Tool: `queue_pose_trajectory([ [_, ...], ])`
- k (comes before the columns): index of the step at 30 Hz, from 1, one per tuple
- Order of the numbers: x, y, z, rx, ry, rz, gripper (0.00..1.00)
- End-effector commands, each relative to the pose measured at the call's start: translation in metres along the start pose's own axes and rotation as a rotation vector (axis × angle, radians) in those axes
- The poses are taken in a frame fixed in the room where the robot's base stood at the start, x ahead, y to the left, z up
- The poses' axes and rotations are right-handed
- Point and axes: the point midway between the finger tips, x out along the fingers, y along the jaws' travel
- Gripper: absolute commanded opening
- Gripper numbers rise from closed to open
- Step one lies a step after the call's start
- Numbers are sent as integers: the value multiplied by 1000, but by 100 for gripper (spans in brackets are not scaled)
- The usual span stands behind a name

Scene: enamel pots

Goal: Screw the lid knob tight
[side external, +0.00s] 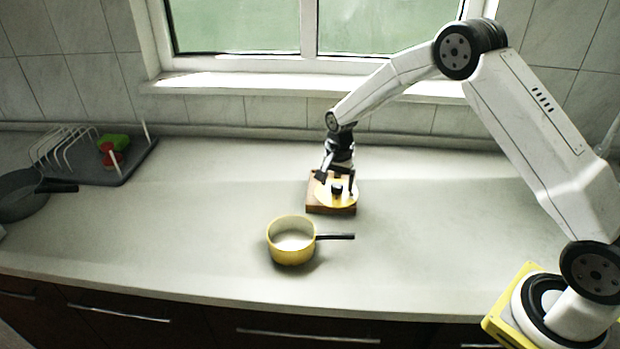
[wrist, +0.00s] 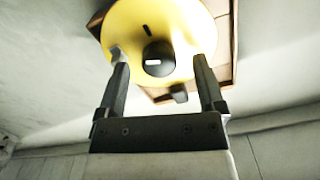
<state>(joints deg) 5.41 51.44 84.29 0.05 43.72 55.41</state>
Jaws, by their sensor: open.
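The yellow lid (side external: 323,196) lies on a wooden board (side external: 318,209) on the counter. A black knob (side external: 337,188) stands near the middle of the lid. In the wrist view the lid (wrist: 195,25) fills the top, with the knob (wrist: 158,58) bearing a small white mark. My gripper (wrist: 161,55) is open, its two fingers apart on either side of the knob in that view. I cannot tell whether a finger touches the lid. In the side view my gripper (side external: 336,180) is over the lid. A yellow pot (side external: 290,252) with a dark handle stands in front of the board.
A dish rack (side external: 62,147) and a grey tray (side external: 100,176) with a green and a red item stand at the back left. A dark pan (side external: 18,196) is at the left edge. The counter (side external: 190,215) is clear between pan and pot, and right of the board.

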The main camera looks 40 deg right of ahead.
Motion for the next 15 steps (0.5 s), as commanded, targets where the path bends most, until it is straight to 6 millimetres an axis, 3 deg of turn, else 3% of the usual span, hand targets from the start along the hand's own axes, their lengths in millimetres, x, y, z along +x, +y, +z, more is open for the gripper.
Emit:
queue_pose_trajectory([
  [1,7,7,3,1,-12,19,100],
  [15,-8,4,2,0,-8,13,100],
])
